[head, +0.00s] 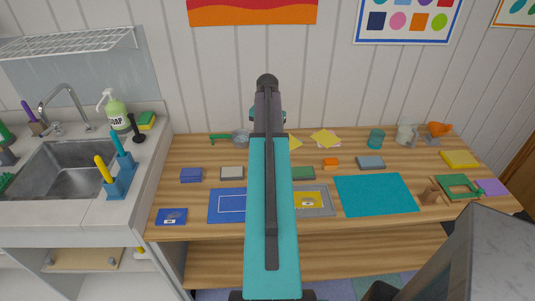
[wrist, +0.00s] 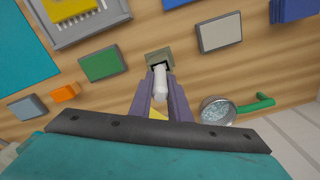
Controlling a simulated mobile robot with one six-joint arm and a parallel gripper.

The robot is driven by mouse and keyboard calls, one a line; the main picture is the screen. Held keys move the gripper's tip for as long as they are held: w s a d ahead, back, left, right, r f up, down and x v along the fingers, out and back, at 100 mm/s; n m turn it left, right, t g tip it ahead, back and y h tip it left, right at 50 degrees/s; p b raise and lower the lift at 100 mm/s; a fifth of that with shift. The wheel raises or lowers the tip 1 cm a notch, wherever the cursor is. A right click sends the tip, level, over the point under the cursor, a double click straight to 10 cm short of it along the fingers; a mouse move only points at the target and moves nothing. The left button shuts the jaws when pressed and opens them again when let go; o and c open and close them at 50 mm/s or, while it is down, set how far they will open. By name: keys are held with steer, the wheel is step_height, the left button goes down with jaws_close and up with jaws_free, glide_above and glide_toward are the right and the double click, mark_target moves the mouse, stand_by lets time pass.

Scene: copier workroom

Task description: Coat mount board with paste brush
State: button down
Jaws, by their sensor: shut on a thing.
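My gripper (wrist: 159,73) shows in the wrist view, its two purple-grey fingers closed on a slim white handle (wrist: 160,84), probably the paste brush's. The handle's far end is at the dark opening of a small olive-grey block (wrist: 159,56); I cannot tell whether it is inside it. Bristles are not visible. In the head view my arm hides the gripper and that block. A yellow board (head: 312,199) with a small pale patch lies in a grey tray (head: 328,208), right of my arm; it may be the mount board. The tray's corner also shows in the wrist view (wrist: 96,31).
A sieve (wrist: 220,111) with a green handle lies close to the fingers. A green block (wrist: 102,64) and a pale grey block (wrist: 219,32) flank the olive one. A teal mat (head: 375,195) lies to the right, a blue mat (head: 227,205) to the left. The sink (head: 65,170) is far left.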

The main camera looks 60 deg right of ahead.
steer(key=shift+r+p, duration=3)
steer(key=shift+r, duration=2)
